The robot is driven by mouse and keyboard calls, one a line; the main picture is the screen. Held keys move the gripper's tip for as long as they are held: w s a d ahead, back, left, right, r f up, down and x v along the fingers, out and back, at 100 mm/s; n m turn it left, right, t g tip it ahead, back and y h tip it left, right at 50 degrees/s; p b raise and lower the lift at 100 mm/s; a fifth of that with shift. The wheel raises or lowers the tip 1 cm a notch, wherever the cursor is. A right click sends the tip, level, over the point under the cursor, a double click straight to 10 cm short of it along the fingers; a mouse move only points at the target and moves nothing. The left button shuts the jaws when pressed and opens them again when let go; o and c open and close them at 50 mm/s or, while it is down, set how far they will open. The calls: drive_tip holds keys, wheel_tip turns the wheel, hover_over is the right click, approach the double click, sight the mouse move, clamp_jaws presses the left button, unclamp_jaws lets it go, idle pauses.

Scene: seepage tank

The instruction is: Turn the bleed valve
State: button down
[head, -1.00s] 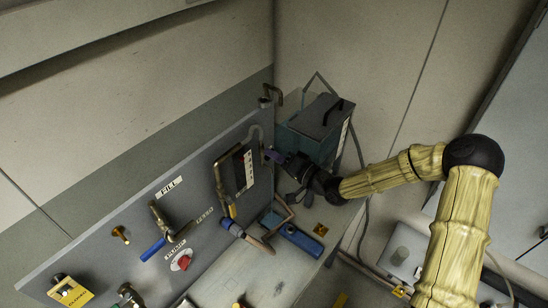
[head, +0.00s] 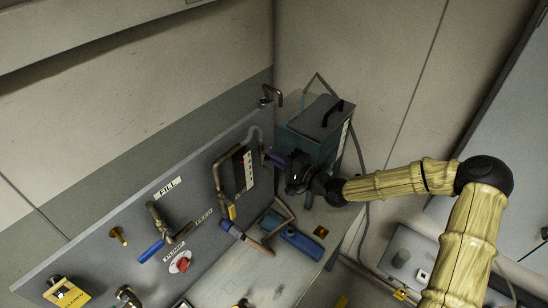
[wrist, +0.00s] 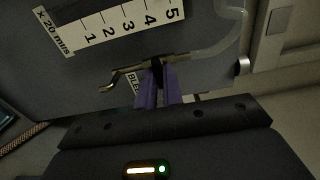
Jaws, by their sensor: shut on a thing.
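The bleed valve (wrist: 178,61) is a small brass fitting with a bent outlet on the grey panel, in the upper middle of the wrist view. Its dark handle (wrist: 154,73) sits between the tips of my gripper's purple fingers. My gripper (wrist: 157,82) is shut on this handle. A partly hidden label, its visible letters reading "BLE", shows behind the fingers. In the head view, my gripper (head: 274,158) reaches left to the panel's right end, with its purple fingers at the panel. The valve itself is too small and covered to make out there.
A teal box with a black handle (head: 320,125) stands close behind my gripper. A blue object (head: 300,241) lies on the bench below.

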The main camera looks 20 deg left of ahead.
drive_tip(key=c, duration=1.5)
unclamp_jaws()
drive_tip(key=shift+d, duration=0.1)
drive_tip(key=shift+c, duration=0.2)
drive_tip(key=b+v, duration=0.5)
drive_tip(key=v, duration=1.2)
drive_tip(key=shift+s+d+f, duration=0.1)
drive_tip(key=shift+f, duration=0.1)
